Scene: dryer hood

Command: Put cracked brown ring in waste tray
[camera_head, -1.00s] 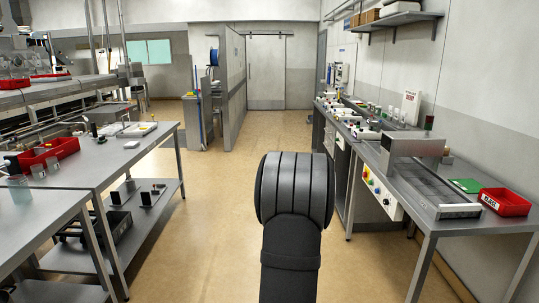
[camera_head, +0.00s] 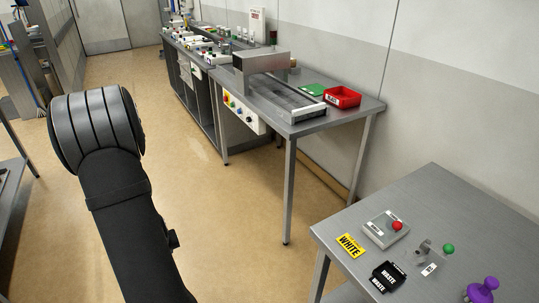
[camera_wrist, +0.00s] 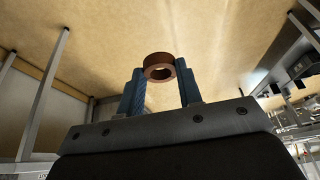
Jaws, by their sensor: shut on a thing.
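The brown ring (camera_wrist: 158,58) is held between the blue fingertips of my gripper (camera_wrist: 161,82) in the wrist view, with bare floor beyond it. No crack can be made out at this size. In the head view my dark arm stands at the left and the gripper and ring do not show. A small black tray marked WASTE (camera_head: 387,277) lies on the near-right steel table (camera_head: 430,205), close to its left edge. The ring is well away from it, off to the left.
A yellow WHITE sign (camera_head: 349,246), a grey box with a red button (camera_head: 385,229), a green-knobbed fitting (camera_head: 447,249) and a purple knob (camera_head: 482,290) share the near table. A red bin (camera_head: 342,97) stands on the far bench (camera_head: 330,119). Floor lies open between.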

